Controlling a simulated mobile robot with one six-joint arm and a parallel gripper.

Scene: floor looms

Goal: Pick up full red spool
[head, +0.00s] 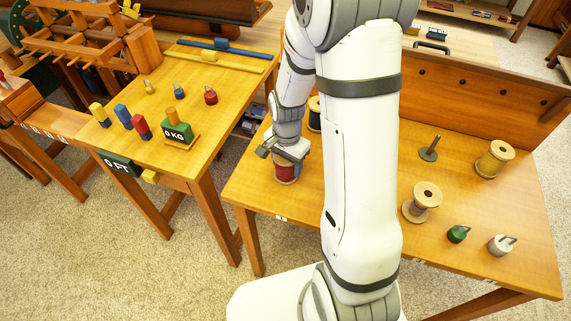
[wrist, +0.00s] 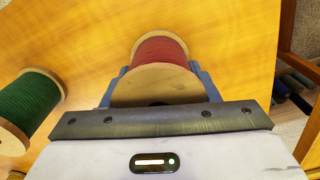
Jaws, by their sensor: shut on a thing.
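The full red spool (head: 286,172) stands near the left end of the right-hand wooden table (head: 255,187) in the head view. My gripper (head: 284,156) is over it from above and shut on it. In the wrist view, the red spool (wrist: 161,55) sits between the blue-grey fingers of my gripper (wrist: 160,84), with its wooden flange close to the palm. I cannot tell whether the spool still touches the table. The spool's lower end is partly hidden in both views.
A dark spool (head: 314,113) stands behind my arm. An empty spool (head: 422,201), a tan spool (head: 493,159), a metal peg (head: 429,149) and two small weights share the table. A second table (head: 215,95) holds colored blocks.

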